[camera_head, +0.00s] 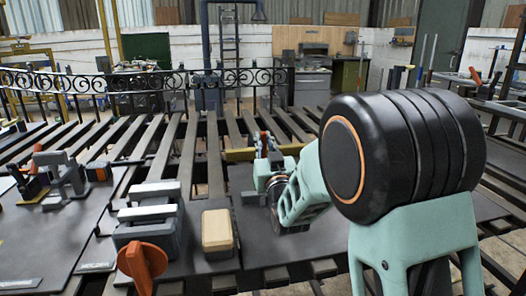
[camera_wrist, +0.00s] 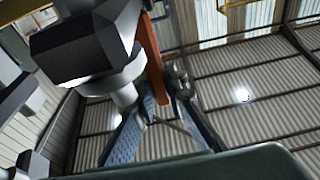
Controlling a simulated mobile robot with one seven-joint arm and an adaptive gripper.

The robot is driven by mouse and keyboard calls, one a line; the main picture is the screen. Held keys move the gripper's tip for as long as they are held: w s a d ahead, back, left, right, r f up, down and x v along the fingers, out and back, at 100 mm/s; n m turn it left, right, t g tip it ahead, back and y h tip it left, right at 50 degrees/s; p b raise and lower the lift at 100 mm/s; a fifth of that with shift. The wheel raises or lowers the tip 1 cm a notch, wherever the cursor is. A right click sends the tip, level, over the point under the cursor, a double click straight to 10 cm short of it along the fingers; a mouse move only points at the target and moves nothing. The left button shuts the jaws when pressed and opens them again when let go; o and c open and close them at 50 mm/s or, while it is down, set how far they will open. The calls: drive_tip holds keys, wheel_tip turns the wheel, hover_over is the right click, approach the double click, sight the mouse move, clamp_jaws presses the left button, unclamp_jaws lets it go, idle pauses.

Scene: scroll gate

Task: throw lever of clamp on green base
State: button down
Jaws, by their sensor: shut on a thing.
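A clamp with an upright orange lever (camera_head: 264,142) stands at mid-distance on the dark table, just beyond my gripper in the head view. My arm hides much of it, and I cannot make out a green base. In the wrist view the orange lever (camera_wrist: 152,55) hangs close beside a dark block with a pale cylinder (camera_wrist: 115,80). Its end lies between the blue-padded fingers of my gripper (camera_wrist: 161,106), which appears shut on it. In the head view my gripper (camera_head: 268,178) is small and partly hidden by my arm.
A grey clamp with an orange knob (camera_head: 143,262) and a wood-topped block (camera_head: 217,231) stand at the near left. Another grey clamp (camera_head: 63,175) stands farther left. A scrolled black iron railing (camera_head: 210,82) runs behind the slatted table.

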drive_tip(key=shift+s, duration=0.1)
idle(0.4)
drive_tip(key=c, duration=1.9)
unclamp_jaws()
drive_tip(key=shift+c, duration=0.2)
drive_tip(key=shift+s, duration=0.1)
drive_tip(key=r+v, duration=0.3)
drive_tip(key=v, duration=0.9)
drive_tip(key=shift+v, duration=0.75)
drive_tip(key=shift+f, duration=0.15)
